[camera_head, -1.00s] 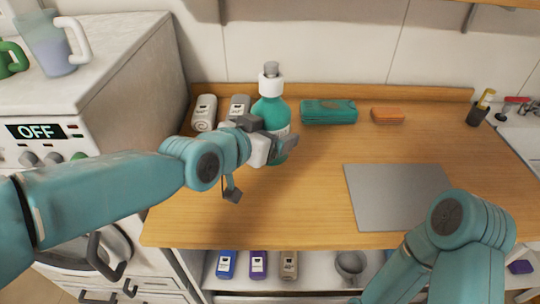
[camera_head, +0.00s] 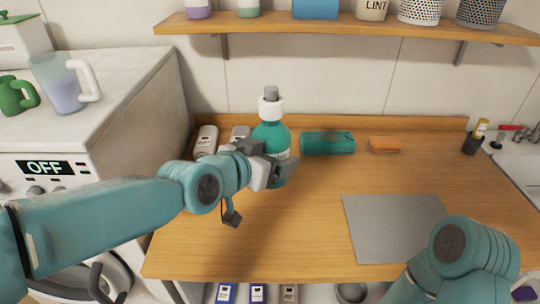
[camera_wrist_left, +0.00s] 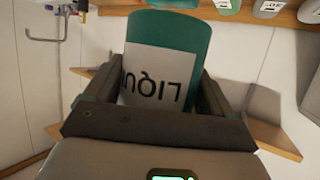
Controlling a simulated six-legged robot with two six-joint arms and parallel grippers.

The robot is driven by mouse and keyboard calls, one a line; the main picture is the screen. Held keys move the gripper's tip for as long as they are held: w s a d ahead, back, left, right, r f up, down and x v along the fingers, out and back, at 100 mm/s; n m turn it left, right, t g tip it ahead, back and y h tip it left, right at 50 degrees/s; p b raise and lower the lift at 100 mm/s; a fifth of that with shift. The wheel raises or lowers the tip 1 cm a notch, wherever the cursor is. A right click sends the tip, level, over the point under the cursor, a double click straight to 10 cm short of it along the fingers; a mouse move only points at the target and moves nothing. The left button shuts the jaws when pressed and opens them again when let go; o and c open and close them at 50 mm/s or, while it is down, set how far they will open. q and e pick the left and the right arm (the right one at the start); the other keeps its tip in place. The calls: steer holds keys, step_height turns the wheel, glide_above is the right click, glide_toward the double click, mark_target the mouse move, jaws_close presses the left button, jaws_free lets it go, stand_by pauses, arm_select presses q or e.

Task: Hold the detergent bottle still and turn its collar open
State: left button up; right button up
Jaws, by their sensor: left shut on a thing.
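The detergent bottle (camera_head: 270,134) is teal with a white collar (camera_head: 271,107) and a grey cap (camera_head: 270,92). It stands upright on the wooden counter towards the back. My left gripper (camera_head: 268,164) is shut on the bottle's body from the front left. In the left wrist view the bottle (camera_wrist_left: 178,32) sits between both fingers, its white label facing the camera; its collar is out of that view. Of my right arm, only a link shows at the lower right of the head view; its gripper is out of the picture.
Two grey bottles (camera_head: 207,139) stand left of the detergent bottle. A teal case (camera_head: 327,143) and an orange block (camera_head: 384,145) lie to its right. A grey mat (camera_head: 395,228) lies on the counter at front right. A loaded shelf (camera_head: 350,29) hangs above.

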arm_select(q)
steer(key=shift+f+b, duration=9.1)
steer(key=shift+f, duration=0.25)
steer(key=shift+f, duration=0.2)
